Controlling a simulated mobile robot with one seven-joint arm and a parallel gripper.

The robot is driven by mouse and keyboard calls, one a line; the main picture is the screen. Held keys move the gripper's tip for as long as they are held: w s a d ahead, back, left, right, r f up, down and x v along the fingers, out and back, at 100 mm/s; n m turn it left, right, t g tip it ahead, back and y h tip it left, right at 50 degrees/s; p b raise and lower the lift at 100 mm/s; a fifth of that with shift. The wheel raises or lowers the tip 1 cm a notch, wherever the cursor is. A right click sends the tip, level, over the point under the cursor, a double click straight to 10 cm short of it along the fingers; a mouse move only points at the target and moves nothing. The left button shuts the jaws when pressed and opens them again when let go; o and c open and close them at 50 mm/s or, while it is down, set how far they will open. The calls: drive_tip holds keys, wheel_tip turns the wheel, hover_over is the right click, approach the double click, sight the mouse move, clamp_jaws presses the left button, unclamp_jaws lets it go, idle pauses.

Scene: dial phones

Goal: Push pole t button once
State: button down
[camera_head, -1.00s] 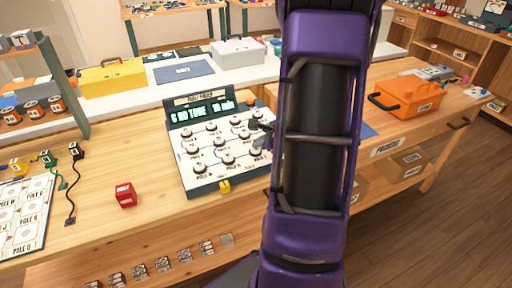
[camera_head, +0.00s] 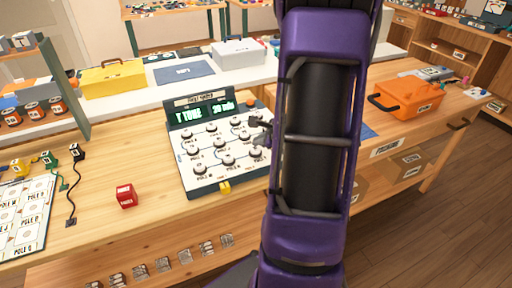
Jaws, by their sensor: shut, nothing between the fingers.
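The tone-finder device (camera_head: 222,190) is a dark box with a white sloped face on the wooden bench, left of my arm. Its face carries several round dark buttons with pole labels too small to read surely, so I cannot tell which is pole T. Its green display (camera_head: 203,112) seems to read "T TONE" and "20 min". My gripper (camera_head: 255,121) is shut and empty at the upper right of the button face, beside my purple arm. I cannot tell whether it touches a button. My arm hides the device's right side.
A red cube (camera_head: 126,196) and a black cable (camera_head: 72,195) lie left of the device. Pole cards (camera_head: 25,215) lie at far left. An orange toolbox (camera_head: 408,97) stands on the right bench. Yellow (camera_head: 113,79) and grey (camera_head: 238,51) boxes stand behind.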

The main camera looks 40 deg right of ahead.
sight(258, 150)
wheel_tip(258, 150, up, 6)
drive_tip(key=p, duration=0.4)
idle(0.8)
